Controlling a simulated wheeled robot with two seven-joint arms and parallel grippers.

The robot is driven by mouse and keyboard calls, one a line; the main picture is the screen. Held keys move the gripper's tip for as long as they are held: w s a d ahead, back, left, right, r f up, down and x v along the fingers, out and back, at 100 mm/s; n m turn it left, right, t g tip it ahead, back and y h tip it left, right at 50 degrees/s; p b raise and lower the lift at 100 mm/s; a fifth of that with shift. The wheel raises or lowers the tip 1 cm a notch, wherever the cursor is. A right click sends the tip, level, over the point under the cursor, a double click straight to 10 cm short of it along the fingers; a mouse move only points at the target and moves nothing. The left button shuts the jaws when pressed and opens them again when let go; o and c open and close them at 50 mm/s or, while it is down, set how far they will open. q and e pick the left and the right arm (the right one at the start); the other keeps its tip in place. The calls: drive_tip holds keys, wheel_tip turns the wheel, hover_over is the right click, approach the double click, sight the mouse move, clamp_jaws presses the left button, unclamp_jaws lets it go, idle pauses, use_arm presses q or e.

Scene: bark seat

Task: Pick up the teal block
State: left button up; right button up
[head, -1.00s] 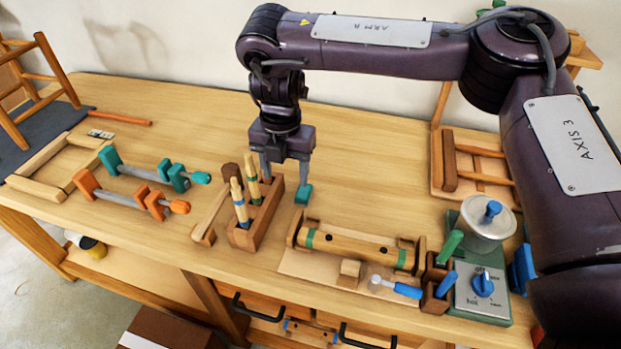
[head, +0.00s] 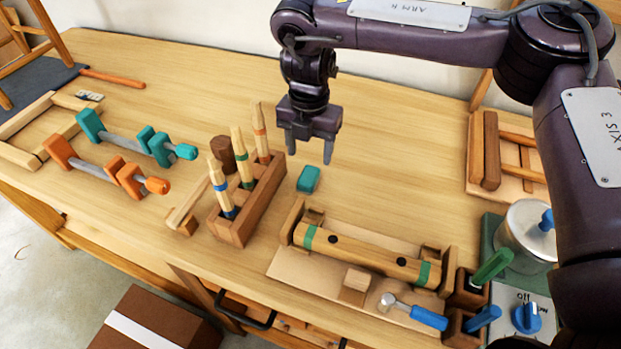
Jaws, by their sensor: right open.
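The teal block (head: 309,179) lies on the wooden workbench (head: 390,150), just right of a wooden rack (head: 250,205) that holds upright chisel-like tools. My right gripper (head: 309,153) points down above and behind the block. Its two fingers are apart with nothing between them, and the block looks clear of them. My left gripper is not in view.
A long wooden cylinder (head: 360,252) rests in a cradle in front of the block. An orange clamp (head: 110,170) and a teal clamp (head: 140,139) lie at left. A pot (head: 525,235) stands at right. The bench behind the block is clear.

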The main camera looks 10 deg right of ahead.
sight(309, 175)
drive_tip(key=shift+s+a+f, duration=0.1)
drive_tip(key=shift+s+f, duration=0.15)
drive_tip(key=shift+f, duration=0.65)
wheel_tip(309, 175, down, 4)
drive_tip(key=shift+f+p, duration=0.2)
drive_tip(key=shift+p, duration=0.4)
drive_tip(key=shift+c, duration=0.2)
drive_tip(key=c, duration=1.1)
drive_tip(key=shift+o, duration=0.2)
drive_tip(key=shift+r, duration=0.2)
wheel_tip(309, 175, up, 4)
drive_tip(key=shift+a+r+b, duration=0.1)
drive_tip(key=shift+r+b, duration=0.15)
drive_tip(key=shift+b, duration=0.05)
wheel_tip(309, 175, up, 15)
drive_tip(key=p, duration=0.2)
drive_tip(key=shift+r, duration=0.15)
